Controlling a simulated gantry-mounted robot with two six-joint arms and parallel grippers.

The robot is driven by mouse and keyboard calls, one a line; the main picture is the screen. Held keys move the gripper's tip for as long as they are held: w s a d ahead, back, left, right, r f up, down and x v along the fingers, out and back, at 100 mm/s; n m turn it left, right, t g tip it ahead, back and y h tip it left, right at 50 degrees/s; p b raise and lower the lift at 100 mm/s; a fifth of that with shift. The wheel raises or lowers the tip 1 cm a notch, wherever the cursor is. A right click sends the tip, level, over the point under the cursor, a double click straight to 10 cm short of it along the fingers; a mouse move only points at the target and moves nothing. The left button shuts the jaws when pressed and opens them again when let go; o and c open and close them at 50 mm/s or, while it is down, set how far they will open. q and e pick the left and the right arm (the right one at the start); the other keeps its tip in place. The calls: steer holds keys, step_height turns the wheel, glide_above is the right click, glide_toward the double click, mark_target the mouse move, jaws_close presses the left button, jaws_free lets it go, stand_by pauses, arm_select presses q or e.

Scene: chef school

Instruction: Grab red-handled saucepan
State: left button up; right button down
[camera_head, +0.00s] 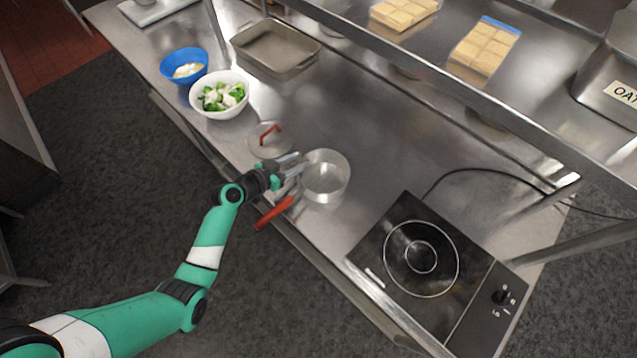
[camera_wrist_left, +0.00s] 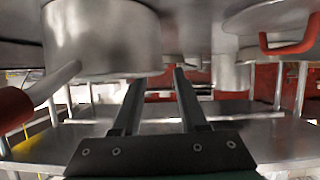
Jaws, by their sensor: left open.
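The saucepan (camera_head: 328,178) is a shiny metal pot on the steel counter, with a red handle (camera_head: 273,212) pointing to the counter's front edge. My left gripper (camera_head: 296,164) is open and empty at the pot's left side, between the pot and a lid, and covers part of the handle's root. In the left wrist view the saucepan (camera_wrist_left: 100,38) is at upper left, with its red handle (camera_wrist_left: 14,108) at the left edge. The open left fingers (camera_wrist_left: 159,78) have nothing between them. My right gripper is not in view.
A lid (camera_head: 262,146) with a red grip lies just behind my gripper. A black induction hob (camera_head: 375,245) is at right. A white bowl of greens (camera_head: 220,107), a blue bowl (camera_head: 184,77) and a baking tin (camera_head: 277,69) stand farther back. A steel shelf overhangs the counter.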

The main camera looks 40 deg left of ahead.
mark_target(302, 160)
arm_select(q)
steer(key=x, duration=0.3)
steer(key=shift+w+b, duration=0.15)
steer(key=shift+b, duration=0.15)
jaws_close()
steer(key=shift+f, duration=0.15)
stand_by(0.9)
